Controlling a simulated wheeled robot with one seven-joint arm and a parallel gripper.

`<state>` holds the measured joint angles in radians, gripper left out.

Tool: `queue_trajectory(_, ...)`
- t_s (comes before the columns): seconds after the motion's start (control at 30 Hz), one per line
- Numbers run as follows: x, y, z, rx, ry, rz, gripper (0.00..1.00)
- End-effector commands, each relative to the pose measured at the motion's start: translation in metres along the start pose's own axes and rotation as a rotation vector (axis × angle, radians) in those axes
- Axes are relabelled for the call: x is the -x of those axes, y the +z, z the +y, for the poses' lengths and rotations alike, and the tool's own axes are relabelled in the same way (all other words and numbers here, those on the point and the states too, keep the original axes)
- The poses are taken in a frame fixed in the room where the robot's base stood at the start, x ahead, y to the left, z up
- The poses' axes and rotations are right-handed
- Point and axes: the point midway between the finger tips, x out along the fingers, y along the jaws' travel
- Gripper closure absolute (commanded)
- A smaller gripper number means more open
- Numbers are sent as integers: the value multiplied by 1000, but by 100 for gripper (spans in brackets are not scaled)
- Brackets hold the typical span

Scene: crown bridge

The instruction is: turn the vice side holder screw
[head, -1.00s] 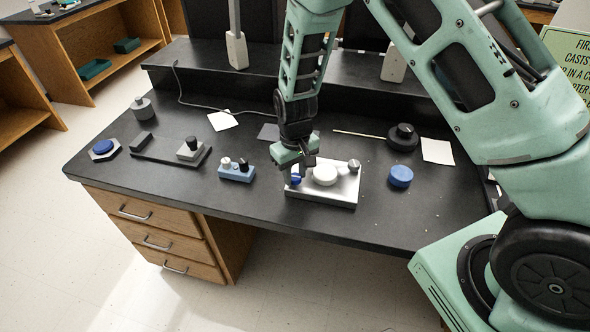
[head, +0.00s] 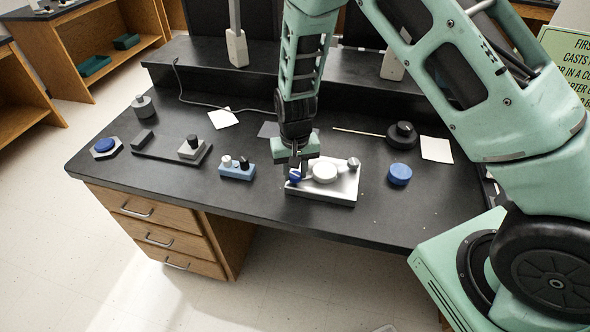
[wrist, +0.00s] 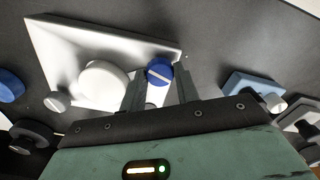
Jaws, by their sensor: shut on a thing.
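The white vice plate (head: 330,192) lies on the black bench and carries a round white disc (head: 324,172), a grey knob (head: 353,163) at its right end and a blue screw head (head: 294,177) at its left end. The blue screw head has a pale slot across it in the wrist view (wrist: 159,71). My gripper (head: 296,170) points down over the left end of the plate. Its two fingers in the wrist view (wrist: 161,80) stand on either side of the blue screw head and are shut on it. Their tips are partly hidden in the head view.
A blue block with knobs (head: 237,172) stands left of the plate, and a loose blue disc (head: 399,174) lies to its right. A black round piece (head: 402,135) sits behind that disc. Bare bench lies in front of the plate.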

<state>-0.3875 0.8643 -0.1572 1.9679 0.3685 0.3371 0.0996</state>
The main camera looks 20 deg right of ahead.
Motion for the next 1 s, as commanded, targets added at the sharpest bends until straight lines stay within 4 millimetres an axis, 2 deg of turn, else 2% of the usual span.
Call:
queue_trajectory(0.17,1,-2,0,1,-2,4,92)
queue_trajectory(0.2,1,-2,0,1,-2,4,60)
queue_trajectory(0.27,1,-1,0,1,-1,4,47)
queue_trajectory(0.53,1,-1,0,2,-1,2,47)
queue_trajectory(0.67,8,-1,0,2,-1,3,47)
queue_trajectory(0.77,23,-2,-1,3,-2,5,47)
queue_trajectory(1.0,78,-1,-1,2,-3,6,47)
